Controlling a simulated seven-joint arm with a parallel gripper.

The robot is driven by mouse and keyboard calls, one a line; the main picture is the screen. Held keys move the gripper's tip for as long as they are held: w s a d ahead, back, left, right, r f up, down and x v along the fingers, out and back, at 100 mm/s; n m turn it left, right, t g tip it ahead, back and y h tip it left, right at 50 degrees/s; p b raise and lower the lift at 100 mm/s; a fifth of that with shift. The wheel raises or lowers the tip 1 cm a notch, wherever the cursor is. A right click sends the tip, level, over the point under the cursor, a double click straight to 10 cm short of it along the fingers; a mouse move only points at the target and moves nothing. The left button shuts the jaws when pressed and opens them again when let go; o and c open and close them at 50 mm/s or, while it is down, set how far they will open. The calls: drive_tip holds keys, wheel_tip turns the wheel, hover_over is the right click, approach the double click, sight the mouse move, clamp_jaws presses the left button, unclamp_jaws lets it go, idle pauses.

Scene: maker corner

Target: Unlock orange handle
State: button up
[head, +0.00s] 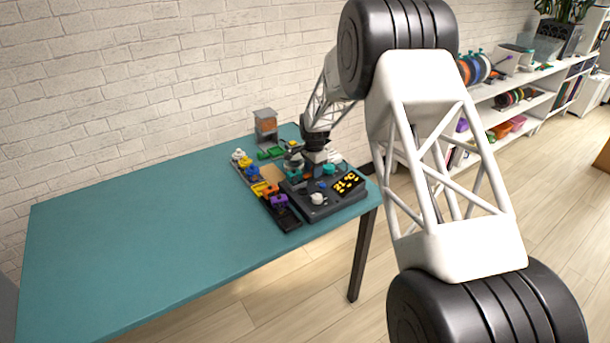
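A small orange part (270,189), which may be the orange handle, sits in a row of coloured parts along the left side of a dark panel (327,205) on the teal table. It is too small to tell its shape or whether it is locked. My gripper (312,170) points down over the back of the panel, to the right of and behind the orange part, apart from it in the picture. Its fingers are too small and dark to tell whether they are open or hold anything.
The panel carries a white knob (317,198) and yellow markings (347,183). A purple part (279,201) is near the orange one. A grey stand (265,125) with an orange-brown block is at the back. The left of the teal table (130,235) is clear. Shelves are at the right.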

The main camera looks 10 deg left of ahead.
drive_tip(key=shift+r, duration=0.1)
drive_tip(key=shift+r, duration=3.4)
drive_tip(key=shift+r, duration=0.1)
